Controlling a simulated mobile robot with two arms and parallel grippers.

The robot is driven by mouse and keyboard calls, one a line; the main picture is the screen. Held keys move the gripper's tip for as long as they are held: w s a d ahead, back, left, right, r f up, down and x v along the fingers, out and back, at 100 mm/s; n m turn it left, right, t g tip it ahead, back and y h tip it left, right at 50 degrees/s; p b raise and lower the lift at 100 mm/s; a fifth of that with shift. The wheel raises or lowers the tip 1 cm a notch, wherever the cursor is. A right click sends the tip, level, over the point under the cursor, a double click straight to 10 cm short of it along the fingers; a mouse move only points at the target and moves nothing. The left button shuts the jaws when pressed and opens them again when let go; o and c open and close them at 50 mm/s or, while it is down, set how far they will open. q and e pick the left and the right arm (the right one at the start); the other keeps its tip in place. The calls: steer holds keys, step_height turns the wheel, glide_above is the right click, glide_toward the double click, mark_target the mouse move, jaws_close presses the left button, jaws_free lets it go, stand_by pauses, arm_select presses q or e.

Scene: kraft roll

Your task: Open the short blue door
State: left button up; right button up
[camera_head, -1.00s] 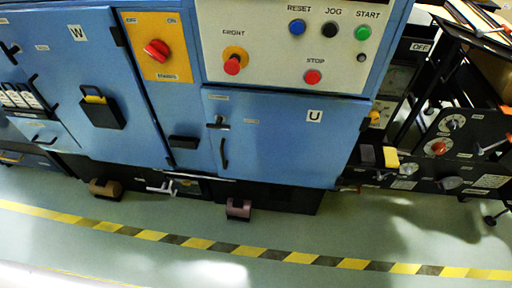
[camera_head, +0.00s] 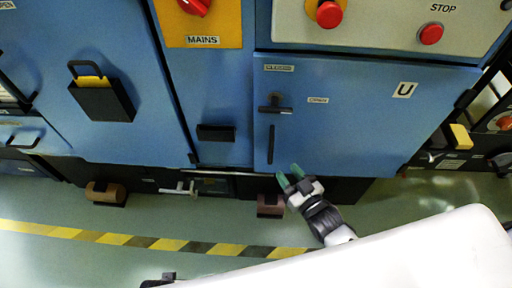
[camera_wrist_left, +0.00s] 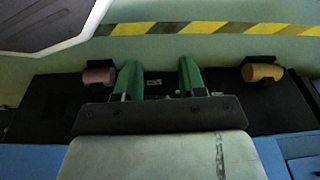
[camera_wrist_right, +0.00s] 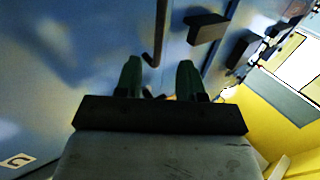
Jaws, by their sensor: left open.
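The short blue door (camera_head: 360,120), marked U, is shut on the machine front in the head view. A dark turning latch (camera_head: 275,104) sits at its upper left, with small labels above and to its right. Below the latch is an upright black bar handle (camera_head: 271,145), also in the right wrist view (camera_wrist_right: 160,30). My right gripper (camera_head: 288,173), with green fingers, is open and empty just below and right of the handle's lower end, seemingly apart from it. My left gripper (camera_wrist_left: 160,66) is open and empty in its wrist view, facing the floor and the machine's dark base.
A taller blue door with a black holder (camera_head: 103,100) is to the left. A small black block (camera_head: 216,133) sticks out left of the short door. Red buttons (camera_head: 431,34) are above. A brown roller (camera_head: 270,205) is low down. Striped tape (camera_head: 140,241) crosses the open floor.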

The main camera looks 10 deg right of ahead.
mark_target(272, 152)
steer(key=b+x, duration=0.1)
steer(key=x, duration=0.8)
steer(key=shift+w+f, duration=0.1)
steer(key=shift+w, duration=0.2)
arm_select(q)
steer(key=r, duration=0.1)
steer(key=w+r, duration=0.1)
steer(key=r, duration=0.2)
steer(key=shift+w+d, duration=0.2)
steer(key=shift+w, duration=0.2)
arm_select(e)
jaws_close()
